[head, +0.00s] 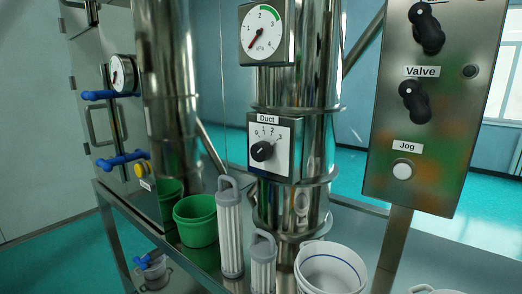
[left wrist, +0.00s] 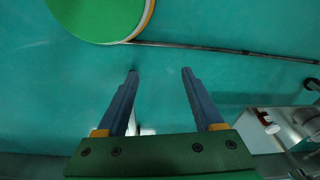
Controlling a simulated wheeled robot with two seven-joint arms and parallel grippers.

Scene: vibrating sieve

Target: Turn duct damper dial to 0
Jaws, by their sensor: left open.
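The duct damper dial (head: 261,151) is a black knob on a white square plate labelled "Duct", mounted on the front of the middle shiny metal column. Its scale runs 0 to 3 along the top. The knob is too small to read its setting surely. My left gripper (left wrist: 158,70) shows in the left wrist view, open and empty, with two dark fingers apart over the teal floor. The dial is not in that view. Neither gripper shows in the head view.
A kPa gauge (head: 262,33) sits above the dial. A control panel (head: 379,155) with Valve knob and Jog button stands right. Below are a green bucket (head: 197,229), grey cylinders (head: 230,240) and a white bucket (head: 330,265). Blue handles (head: 122,159) jut out left.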

